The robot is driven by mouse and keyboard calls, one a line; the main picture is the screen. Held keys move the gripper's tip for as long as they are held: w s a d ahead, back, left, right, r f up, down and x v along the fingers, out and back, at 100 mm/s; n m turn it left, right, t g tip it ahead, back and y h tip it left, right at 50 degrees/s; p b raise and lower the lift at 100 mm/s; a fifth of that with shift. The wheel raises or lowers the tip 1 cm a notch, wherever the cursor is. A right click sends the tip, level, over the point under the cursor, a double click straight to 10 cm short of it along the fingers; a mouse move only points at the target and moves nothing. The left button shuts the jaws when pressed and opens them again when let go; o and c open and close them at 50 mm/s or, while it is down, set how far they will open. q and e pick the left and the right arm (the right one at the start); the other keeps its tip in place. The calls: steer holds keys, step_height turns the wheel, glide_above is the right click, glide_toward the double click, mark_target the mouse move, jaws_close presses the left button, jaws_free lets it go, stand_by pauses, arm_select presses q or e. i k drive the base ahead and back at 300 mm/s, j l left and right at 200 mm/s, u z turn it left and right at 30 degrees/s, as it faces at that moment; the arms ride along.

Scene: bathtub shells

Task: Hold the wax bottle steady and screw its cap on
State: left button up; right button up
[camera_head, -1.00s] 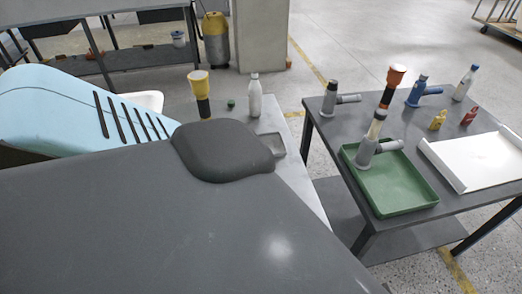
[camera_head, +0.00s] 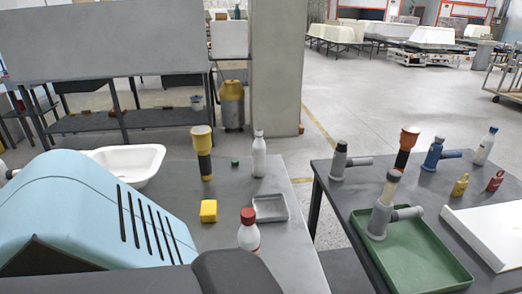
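A white bottle (camera_head: 259,158) stands upright at the back of the grey table; its top is too small to tell whether it is open. A small green cap (camera_head: 235,163) lies on the table just left of it, apart from it. A second white bottle with a red cap (camera_head: 248,236) stands nearer, its base hidden by a dark grey form at the bottom edge. No label can be read, so I cannot tell for certain which is the wax bottle. Neither of my grippers is in view.
A yellow block (camera_head: 208,211), a yellow-topped black tool (camera_head: 203,153), a grey tray (camera_head: 270,208) and a white basin (camera_head: 130,163) share the table. A light blue slotted body hides its left part. The right table holds a green tray (camera_head: 425,262) and several tools. A floor gap separates the tables.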

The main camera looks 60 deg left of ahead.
mark_target(259, 147)
steer(key=i+l, duration=0.15)
steer(key=l, duration=0.15)
steer(key=i+l, duration=0.1)
steer(key=l, duration=0.25)
steer(key=u, duration=2.05)
